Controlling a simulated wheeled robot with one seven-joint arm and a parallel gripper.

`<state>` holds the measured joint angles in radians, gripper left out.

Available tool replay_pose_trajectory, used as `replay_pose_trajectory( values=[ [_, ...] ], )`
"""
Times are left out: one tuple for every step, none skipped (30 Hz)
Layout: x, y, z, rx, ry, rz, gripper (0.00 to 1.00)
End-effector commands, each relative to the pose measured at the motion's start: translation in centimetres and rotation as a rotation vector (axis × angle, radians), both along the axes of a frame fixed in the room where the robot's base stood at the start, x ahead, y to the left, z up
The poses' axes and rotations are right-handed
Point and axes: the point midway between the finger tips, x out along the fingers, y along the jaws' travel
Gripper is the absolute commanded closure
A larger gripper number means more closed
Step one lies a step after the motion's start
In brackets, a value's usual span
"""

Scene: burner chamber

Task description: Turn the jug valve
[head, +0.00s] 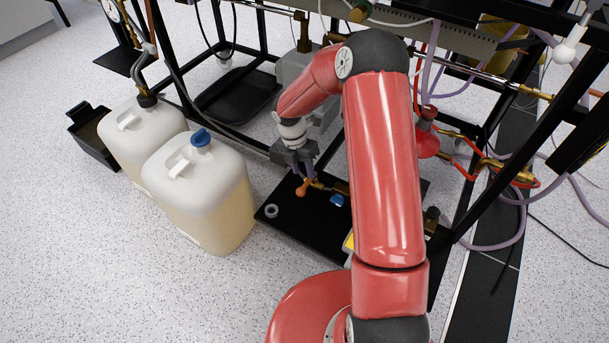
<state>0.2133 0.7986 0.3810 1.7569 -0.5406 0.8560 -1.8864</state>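Two whitish plastic jugs stand on the floor at the left of the head view. The front jug (200,195) has a blue cap (201,138). The rear jug (135,140) has a dark fitting (147,100) on its neck with a metal pipe (146,68) rising from it. My gripper (304,172) points down, right of the front jug, close above an orange-brown knob (303,188) beside brass fittings. I cannot tell whether it touches the knob or whether its fingers are open. I cannot tell which part is the jug valve. My arm hides part of the rig.
A black tray (284,228) holds a small grey ring (271,210) and a blue item (337,200). Black frame bars, hoses and a red fitting (427,140) crowd the right. A black bin (92,140) stands behind the jugs. The floor at front left is clear.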

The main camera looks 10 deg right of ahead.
Motion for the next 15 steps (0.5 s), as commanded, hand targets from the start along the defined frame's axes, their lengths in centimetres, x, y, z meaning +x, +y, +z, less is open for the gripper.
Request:
replay_pose_trajectory(
  values=[
    [0.2, 0.1, 1.0, -0.001, -0.002, 0.0, 0.63],
    [0.2, 0.1, 1.4, -0.001, -0.002, 0.0, 0.63],
    [0.3, 0.2, 1.8, -0.001, -0.001, 0.0, 0.63],
    [0.3, 0.2, 2.2, -0.001, -0.001, 0.0, 0.63],
    [0.3, 0.3, 2.4, 0.001, -0.001, 0.0, 0.63],
    [0.4, 0.3, 2.7, 0.001, -0.001, 0.0, 0.63],
    [0.4, 0.4, 2.8, 0.001, -0.001, 0.0, 0.63],
    [0.4, 0.4, 2.9, 0.0, 0.0, 0.0, 0.63],
    [0.4, 0.4, 3.0, 0.001, 0.001, 0.0, 0.63],
    [0.4, 0.4, 3.0, 0.0, 0.001, 0.0, 0.63],
    [0.4, 0.4, 3.0, 0.0, 0.001, 0.0, 0.63],
    [0.4, 0.4, 3.0, 0.0, 0.001, 0.0, 0.63],
    [0.4, 0.4, 3.0, 0.0, 0.001, 0.0, 0.63],
    [0.4, 0.4, 3.0, 0.0, 0.001, 0.0, 0.63],
    [0.4, 0.4, 3.0, 0.0, 0.001, 0.0, 0.63]
  ],
)
